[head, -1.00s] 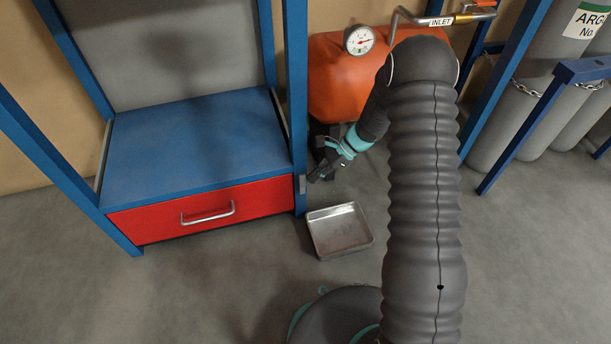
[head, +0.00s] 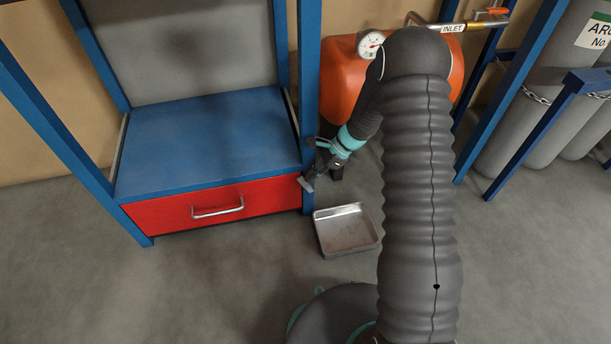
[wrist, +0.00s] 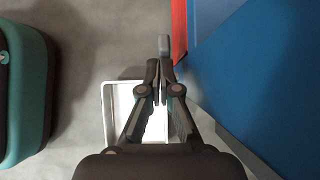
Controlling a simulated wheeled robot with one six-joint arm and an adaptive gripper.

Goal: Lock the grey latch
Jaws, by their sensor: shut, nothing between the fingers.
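The grey latch (head: 306,184) is a small flat bar at the right end of the red drawer front (head: 215,207), beside the blue post. It looks tilted in the head view. In the wrist view the latch (wrist: 164,44) shows just beyond my fingertips, near the red drawer edge. My gripper (head: 314,176) is shut and empty, with its tips at or very near the latch; I cannot tell if they touch. The closed fingers (wrist: 160,92) also show in the wrist view. The drawer looks closed, with a metal handle (head: 218,210).
A metal tray (head: 345,231) lies on the floor right below my gripper. The blue post (head: 309,90) stands close by my gripper. An orange tank (head: 338,80) with a gauge is behind my arm. Grey cylinders (head: 545,110) stand at the right. The front-left floor is clear.

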